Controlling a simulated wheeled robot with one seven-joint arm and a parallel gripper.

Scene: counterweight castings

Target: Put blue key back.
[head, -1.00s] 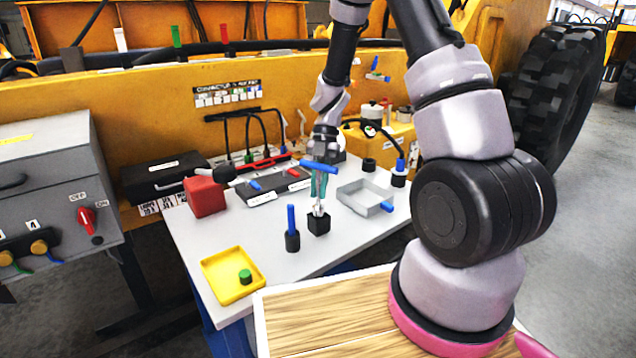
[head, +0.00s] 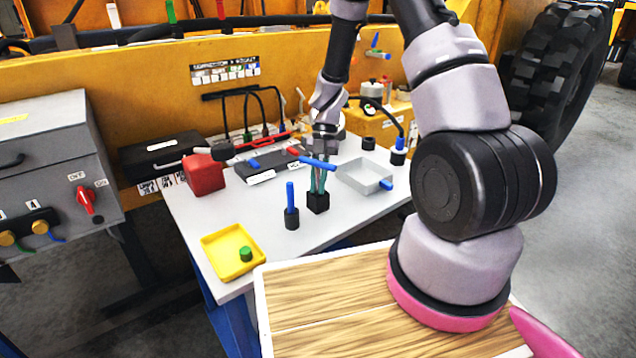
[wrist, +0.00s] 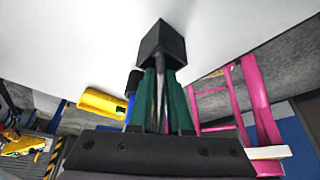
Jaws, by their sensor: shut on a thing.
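The blue key (head: 318,163) has a blue crossbar handle, which lies just below my wrist. My gripper (head: 318,188) has its teal fingers shut on the key below that bar, pointing down. A black square block (head: 318,203) stands on the grey table directly under the fingertips. In the wrist view, a thin grey shaft (wrist: 161,85) runs between the fingers to the black block (wrist: 162,43). The shaft's lower end is hidden at the block, so I cannot tell how deep it sits.
A blue peg in a round black holder (head: 291,212) stands close left of the block. A grey tray (head: 350,176) is to the right. A yellow tray (head: 212,243) with a green knob is front left. A red block (head: 203,175) and a dark board (head: 270,166) are behind.

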